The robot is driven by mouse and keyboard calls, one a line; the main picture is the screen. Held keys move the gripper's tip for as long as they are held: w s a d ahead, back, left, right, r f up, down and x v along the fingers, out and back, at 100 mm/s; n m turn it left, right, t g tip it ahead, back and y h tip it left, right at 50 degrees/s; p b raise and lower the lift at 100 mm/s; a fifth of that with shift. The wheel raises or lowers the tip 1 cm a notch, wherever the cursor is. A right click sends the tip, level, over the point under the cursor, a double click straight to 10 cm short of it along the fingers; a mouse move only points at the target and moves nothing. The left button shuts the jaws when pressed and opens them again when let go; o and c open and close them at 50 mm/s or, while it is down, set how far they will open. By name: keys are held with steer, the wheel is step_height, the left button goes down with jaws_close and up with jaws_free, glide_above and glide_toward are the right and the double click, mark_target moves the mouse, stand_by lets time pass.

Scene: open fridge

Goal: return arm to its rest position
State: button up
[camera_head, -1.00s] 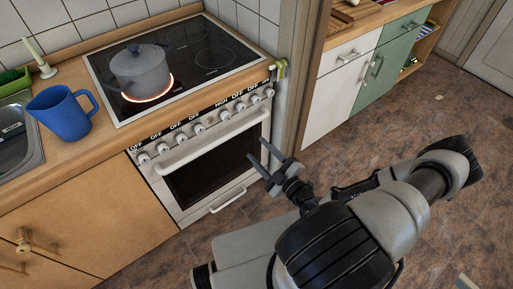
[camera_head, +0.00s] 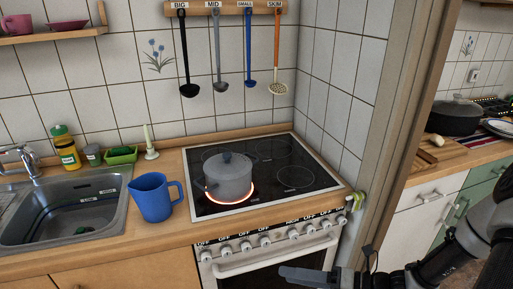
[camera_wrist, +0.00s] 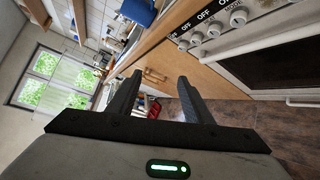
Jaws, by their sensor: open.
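My gripper shows in the wrist view (camera_wrist: 157,98) with its two dark fingers apart and nothing between them. In the head view my gripper (camera_head: 312,276) is low in the picture, in front of the oven front, and partly cut off by the lower edge. My arm reaches in from the lower right corner, beside the wooden post. The gripper looks clear of the stove, though the exact gap to the oven door is hard to judge.
A grey lidded pot (camera_head: 228,178) stands on a glowing burner of the black hob (camera_head: 262,206). A blue jug (camera_head: 152,198) stands on the counter left of it. The oven door (camera_head: 265,275) is shut. A wooden post (camera_head: 398,120) rises at the right, near my arm.

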steer(key=s+a+r+n+g+h+p, duration=0.15)
steer(key=s+r+n+g+h, duration=0.45)
steer(key=n, duration=0.6)
steer(key=s+a+r+n+g+h+p, duration=0.1)
steer(key=s+r+n+g+h+p, duration=0.2)
steer(key=r+n, duration=0.7)
steer(key=d+r+n+t+h+p, duration=0.1)
steer(key=d+r+n+t+h, duration=0.1)
steer(key=r+n, duration=0.4)
steer(key=s+d+r+n+t+h+p, duration=0.1)
steer(key=d+r+n+t+h, duration=0.2)
steer(key=r, duration=0.8)
steer(key=d+n+t, duration=0.2)
steer(key=n+t, duration=0.2)
steer(key=shift+s+r, duration=0.2)
steer(key=shift+s, duration=0.05)
